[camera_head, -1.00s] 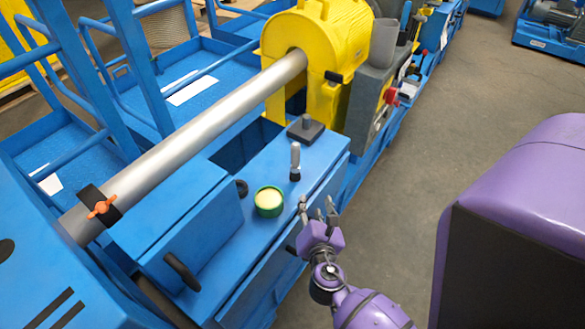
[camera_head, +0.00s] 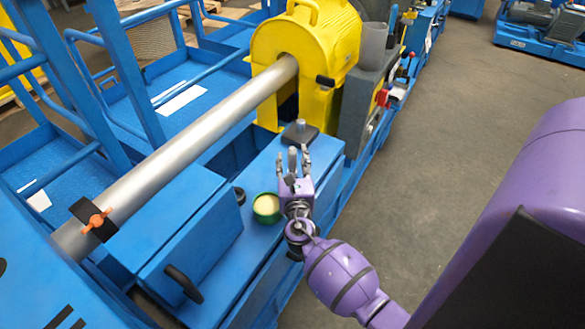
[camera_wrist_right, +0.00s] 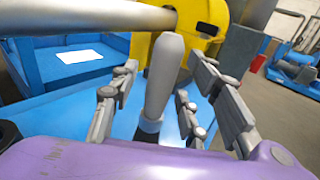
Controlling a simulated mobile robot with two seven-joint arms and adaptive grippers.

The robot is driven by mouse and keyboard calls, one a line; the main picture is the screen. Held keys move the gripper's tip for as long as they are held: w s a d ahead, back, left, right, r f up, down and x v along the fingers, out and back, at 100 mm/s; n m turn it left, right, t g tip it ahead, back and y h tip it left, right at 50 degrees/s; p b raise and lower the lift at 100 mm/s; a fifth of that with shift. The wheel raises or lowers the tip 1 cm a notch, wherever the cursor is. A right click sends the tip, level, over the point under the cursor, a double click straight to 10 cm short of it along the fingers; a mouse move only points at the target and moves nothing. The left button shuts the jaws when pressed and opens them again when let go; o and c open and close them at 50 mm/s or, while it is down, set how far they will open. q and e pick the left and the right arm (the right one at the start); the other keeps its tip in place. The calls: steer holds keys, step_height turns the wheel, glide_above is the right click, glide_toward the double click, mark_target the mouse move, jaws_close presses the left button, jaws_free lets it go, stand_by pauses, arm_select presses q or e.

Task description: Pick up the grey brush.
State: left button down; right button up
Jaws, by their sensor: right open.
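The grey brush (camera_head: 292,158) stands upright with its light grey handle up on the blue bench top. In the right wrist view the brush handle (camera_wrist_right: 163,80) rises between the fingers, with a dark collar low down; its lower end is hidden by my purple palm. My right gripper (camera_head: 293,168) is open, with its fingers on both sides of the handle. In the wrist view the fingers of the right gripper (camera_wrist_right: 165,100) show gaps to the handle. My left gripper is not in view.
A green tin (camera_head: 266,208) with cream contents stands close left of my right gripper. A black block with a knob (camera_head: 300,132) sits just beyond. A silver shaft (camera_head: 180,155) runs to the yellow housing (camera_head: 310,50). Open floor (camera_head: 440,150) lies right.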

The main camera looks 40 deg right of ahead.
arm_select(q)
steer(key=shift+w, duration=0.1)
arm_select(e)
jaws_close()
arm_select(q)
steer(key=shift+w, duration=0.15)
arm_select(e)
steer(key=shift+r, duration=0.15)
